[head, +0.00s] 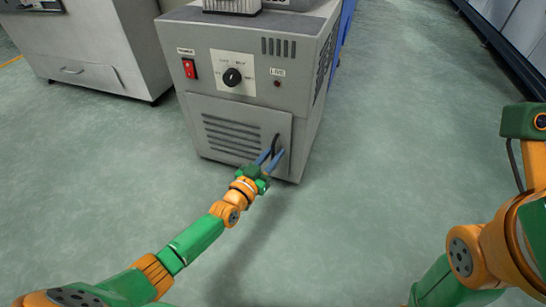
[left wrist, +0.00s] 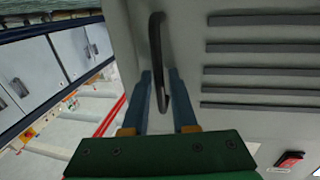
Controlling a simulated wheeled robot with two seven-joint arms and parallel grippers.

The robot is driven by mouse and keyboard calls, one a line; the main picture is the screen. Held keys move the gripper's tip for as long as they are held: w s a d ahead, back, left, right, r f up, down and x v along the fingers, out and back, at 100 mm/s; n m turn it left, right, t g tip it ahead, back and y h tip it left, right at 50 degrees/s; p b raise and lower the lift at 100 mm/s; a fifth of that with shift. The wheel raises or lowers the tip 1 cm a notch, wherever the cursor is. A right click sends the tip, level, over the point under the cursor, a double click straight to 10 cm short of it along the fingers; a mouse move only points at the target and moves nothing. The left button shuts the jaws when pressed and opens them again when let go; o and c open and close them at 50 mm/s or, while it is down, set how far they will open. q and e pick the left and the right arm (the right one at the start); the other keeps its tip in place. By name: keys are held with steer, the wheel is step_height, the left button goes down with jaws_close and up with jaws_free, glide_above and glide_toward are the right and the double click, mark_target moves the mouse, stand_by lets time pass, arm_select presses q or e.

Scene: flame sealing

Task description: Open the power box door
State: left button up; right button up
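The grey power box (head: 300,108) stands ahead of me in the head view. Its lower door (head: 230,150) has several louvre slots and looks flush with the front. A black curved handle (head: 276,143) sits near the door's right edge. My left gripper (head: 271,157) is at the handle, its two blue fingers apart. In the left wrist view the handle (left wrist: 156,50) runs between the fingers of the left gripper (left wrist: 160,78), with gaps visible, so no grip shows. Only links of my right arm show at the right; its gripper is out of view.
Above the door are a red switch (head: 189,68), a black knob (head: 232,77) and a small "LIVE" lamp (head: 277,84). A grey cabinet (head: 90,45) stands at the left. The green floor right of the box is clear.

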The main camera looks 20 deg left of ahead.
arm_select(q)
jaws_close()
stand_by(1.3)
